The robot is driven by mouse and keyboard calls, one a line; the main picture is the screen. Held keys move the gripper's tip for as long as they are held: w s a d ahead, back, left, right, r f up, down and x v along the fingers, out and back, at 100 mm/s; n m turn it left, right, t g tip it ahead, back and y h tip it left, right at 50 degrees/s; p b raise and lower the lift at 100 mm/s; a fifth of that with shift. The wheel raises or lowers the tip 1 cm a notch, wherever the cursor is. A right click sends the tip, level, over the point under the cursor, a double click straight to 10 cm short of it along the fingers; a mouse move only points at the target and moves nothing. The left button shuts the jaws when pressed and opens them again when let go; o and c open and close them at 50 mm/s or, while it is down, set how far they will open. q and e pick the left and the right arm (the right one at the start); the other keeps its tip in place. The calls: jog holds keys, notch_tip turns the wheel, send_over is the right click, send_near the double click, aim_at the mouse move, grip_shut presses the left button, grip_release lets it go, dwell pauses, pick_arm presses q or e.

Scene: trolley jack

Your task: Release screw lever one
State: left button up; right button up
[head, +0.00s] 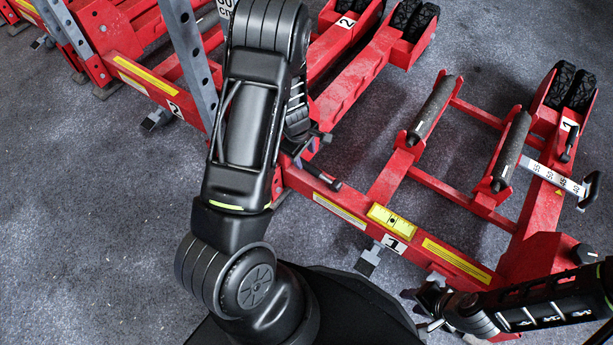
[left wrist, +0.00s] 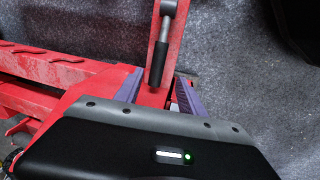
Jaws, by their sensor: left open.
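A screw lever (left wrist: 157,62) with a silver shaft and black grip shows in the left wrist view, on a red bar (left wrist: 168,25). Its grip hangs down toward the gap between the fingers of my left gripper (left wrist: 157,90). The fingers are open, one on each side of the red part, and nothing is clamped. In the head view my left gripper (head: 308,148) is mostly hidden behind its arm. A black-handled lever (head: 322,177) lies just below it on the red jack marked 1 (head: 375,225). My right gripper (head: 430,305) is low by the jack's front beam; its fingers are unclear.
The jack marked 1 has two black rollers (head: 435,110), wheels (head: 570,88) and a scale bar (head: 555,178). Another lever (head: 570,143) stands by its wheels. A second red jack marked 2 (head: 345,75) lies behind. Grey floor (head: 90,210) is clear at left.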

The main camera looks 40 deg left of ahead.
aim_at(307, 164)
pick_arm(q)
jog(key=shift+w+a, duration=0.25)
jog(key=shift+a, duration=0.05)
jog(key=f+b, duration=0.1)
jog(key=f, duration=0.1)
jog(key=w+f+b, duration=0.1)
jog(key=f, duration=0.2)
jog(key=f+b, duration=0.1)
jog(key=f, duration=0.1)
jog(key=shift+w+f+b, duration=0.2)
jog(key=shift+f+b, duration=0.1)
jog(key=shift+f, duration=0.1)
grip_shut()
dwell(0.4)
dwell(0.9)
